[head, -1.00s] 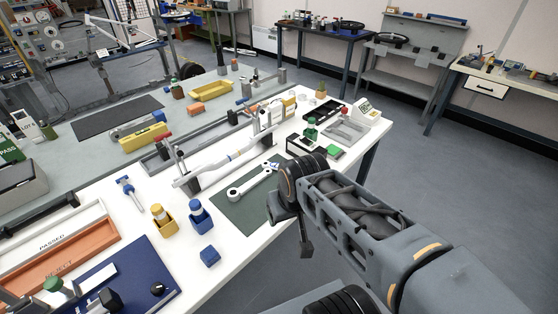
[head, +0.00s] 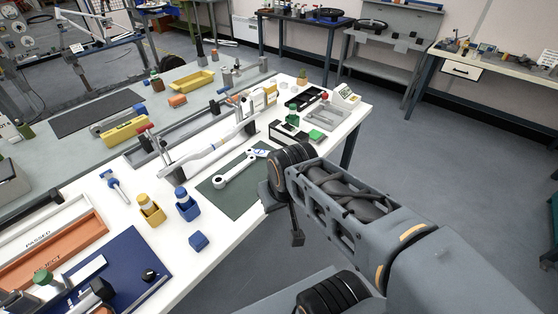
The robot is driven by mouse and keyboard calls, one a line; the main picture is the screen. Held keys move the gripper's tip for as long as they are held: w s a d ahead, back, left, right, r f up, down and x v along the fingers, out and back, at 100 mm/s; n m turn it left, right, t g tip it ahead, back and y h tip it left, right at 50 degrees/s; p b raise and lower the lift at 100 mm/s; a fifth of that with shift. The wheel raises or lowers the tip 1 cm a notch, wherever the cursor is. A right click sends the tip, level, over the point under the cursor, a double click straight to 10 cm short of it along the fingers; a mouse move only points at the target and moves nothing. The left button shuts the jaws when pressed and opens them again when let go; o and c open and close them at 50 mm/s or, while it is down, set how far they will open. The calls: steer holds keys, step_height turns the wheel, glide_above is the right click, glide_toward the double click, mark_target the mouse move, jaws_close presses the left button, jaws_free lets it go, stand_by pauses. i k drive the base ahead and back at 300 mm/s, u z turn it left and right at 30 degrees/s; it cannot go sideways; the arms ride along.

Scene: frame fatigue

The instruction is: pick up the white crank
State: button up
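The white crank (head: 234,172) lies on a dark green mat (head: 236,196) near the front edge of the white table. A dark part of my gripper (head: 297,238) hangs below the wrist, beyond the table's front edge and apart from the crank. The fingertips do not show clearly, so I cannot tell whether it is open.
A long white bar on a stand (head: 205,150) runs behind the mat. The floor (head: 450,160) right of the table is open.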

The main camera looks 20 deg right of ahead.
mark_target(258, 152)
steer(key=k, duration=0.4)
steer(key=z, duration=1.3)
steer(key=i, duration=1.05)
steer(key=u, duration=1.95)
